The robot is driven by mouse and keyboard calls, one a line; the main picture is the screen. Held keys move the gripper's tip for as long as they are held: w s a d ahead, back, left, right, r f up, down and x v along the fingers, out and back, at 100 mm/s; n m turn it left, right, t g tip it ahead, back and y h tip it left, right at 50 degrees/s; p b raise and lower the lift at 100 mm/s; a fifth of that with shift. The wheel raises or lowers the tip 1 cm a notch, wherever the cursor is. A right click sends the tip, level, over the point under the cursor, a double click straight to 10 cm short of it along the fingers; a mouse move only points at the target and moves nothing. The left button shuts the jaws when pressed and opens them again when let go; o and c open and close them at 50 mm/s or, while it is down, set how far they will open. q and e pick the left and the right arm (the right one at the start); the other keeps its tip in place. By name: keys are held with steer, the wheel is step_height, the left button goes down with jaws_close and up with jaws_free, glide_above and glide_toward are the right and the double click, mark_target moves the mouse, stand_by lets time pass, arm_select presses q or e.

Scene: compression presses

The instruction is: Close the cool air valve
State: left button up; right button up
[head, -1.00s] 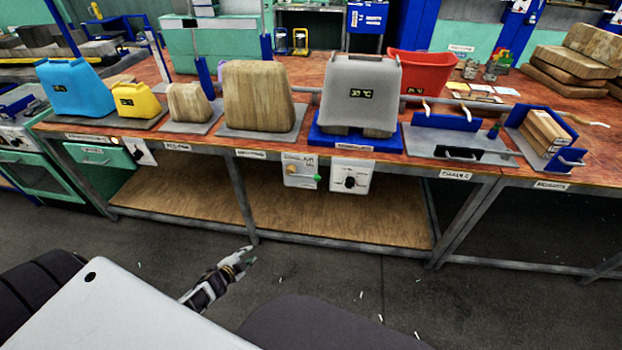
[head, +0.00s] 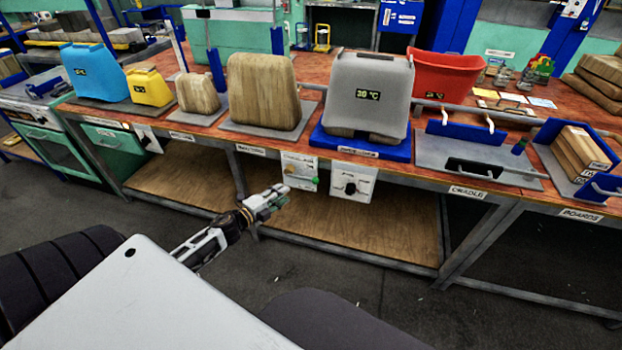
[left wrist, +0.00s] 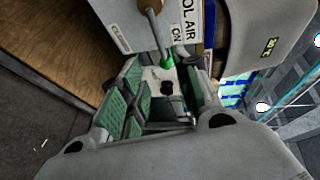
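The cool air valve is on a white panel (head: 299,172) hung under the bench's front edge. Its green handle tip (head: 315,180) shows to the right of the orange-brown hub. In the left wrist view the panel (left wrist: 125,18) reads "CLOSED" on one side and "ON" on the other. A lever runs from the hub to the green tip (left wrist: 167,62), beside the "ON" label. My left gripper (head: 274,198) is below and left of the panel. Its green-padded fingers (left wrist: 158,88) are apart, with the tip beyond them and apparently not gripped. My right gripper is not in view.
A second white panel with a black dial (head: 352,184) hangs to the right. A grey case showing 30 °C (head: 370,85) stands above on a blue base. A wooden shelf (head: 340,238) lies below the bench. Floor in front is clear.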

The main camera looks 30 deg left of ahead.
mark_target(305, 178)
arm_select(q)
steer(key=shift+w+r, duration=0.1)
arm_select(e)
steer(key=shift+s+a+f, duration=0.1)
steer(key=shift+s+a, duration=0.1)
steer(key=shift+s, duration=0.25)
arm_select(q)
steer(key=shift+w, duration=0.1)
steer(key=shift+b+x, duration=0.55)
steer(key=shift+x, duration=6.05)
steer(key=shift+d, duration=0.15)
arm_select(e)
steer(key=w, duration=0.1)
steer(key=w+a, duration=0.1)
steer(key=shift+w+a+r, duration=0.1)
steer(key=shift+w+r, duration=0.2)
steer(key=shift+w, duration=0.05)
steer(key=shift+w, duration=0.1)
